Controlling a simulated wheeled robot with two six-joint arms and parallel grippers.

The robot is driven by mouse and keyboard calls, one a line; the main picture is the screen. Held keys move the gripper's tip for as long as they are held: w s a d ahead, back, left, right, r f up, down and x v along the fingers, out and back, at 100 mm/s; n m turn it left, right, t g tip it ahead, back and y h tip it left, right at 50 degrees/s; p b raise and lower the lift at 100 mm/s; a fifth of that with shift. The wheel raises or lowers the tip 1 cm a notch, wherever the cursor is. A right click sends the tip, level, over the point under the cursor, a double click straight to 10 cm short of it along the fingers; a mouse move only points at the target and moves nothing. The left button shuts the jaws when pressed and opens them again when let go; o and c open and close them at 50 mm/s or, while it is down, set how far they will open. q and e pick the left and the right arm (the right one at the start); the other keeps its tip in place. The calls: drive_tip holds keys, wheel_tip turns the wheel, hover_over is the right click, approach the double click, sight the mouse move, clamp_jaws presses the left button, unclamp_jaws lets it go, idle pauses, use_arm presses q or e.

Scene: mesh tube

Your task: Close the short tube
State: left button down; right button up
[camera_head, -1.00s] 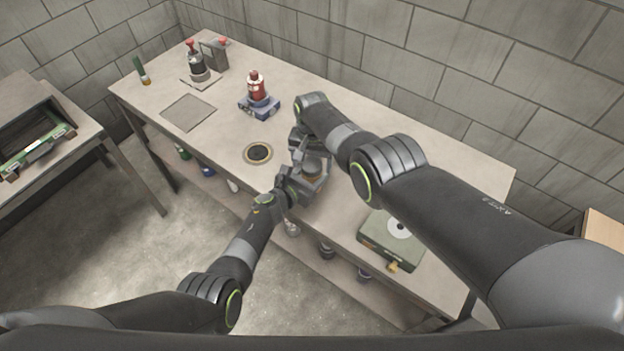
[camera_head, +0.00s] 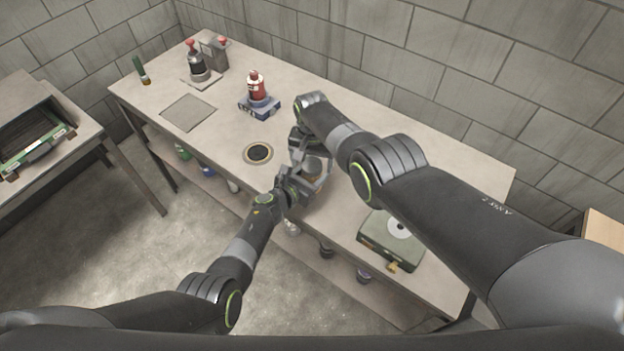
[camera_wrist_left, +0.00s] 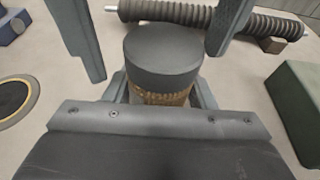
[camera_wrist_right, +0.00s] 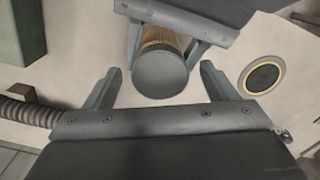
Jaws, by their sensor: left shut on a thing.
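The short tube has a brass-coloured mesh body (camera_wrist_left: 160,96) and a wide dark grey cap (camera_wrist_left: 163,52) on its end. In the right wrist view, the mesh (camera_wrist_right: 160,38) and the round cap face (camera_wrist_right: 160,74) show too. My left gripper (camera_wrist_left: 163,88) is shut on the mesh body, one finger on each side. It shows in the head view (camera_head: 306,184). My right gripper (camera_wrist_right: 160,80) is open, its fingers apart on either side of the cap and not touching it. In the head view, my right gripper (camera_head: 312,155) is partly hidden by its arm.
A ringed black disc (camera_head: 258,152) lies left of the grippers. A green box with a white disc (camera_head: 386,238) is at the right. A red bottle on a blue base (camera_head: 257,88) stands farther back. A ribbed dark tube (camera_wrist_left: 270,24) lies on the table.

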drive_tip(key=shift+r, duration=0.15)
drive_tip(key=shift+r, duration=0.75)
wheel_tip(320, 180, up, 10)
drive_tip(key=shift+r, duration=0.1)
use_arm(q)
drive_tip(key=c, duration=0.5)
unclamp_jaws()
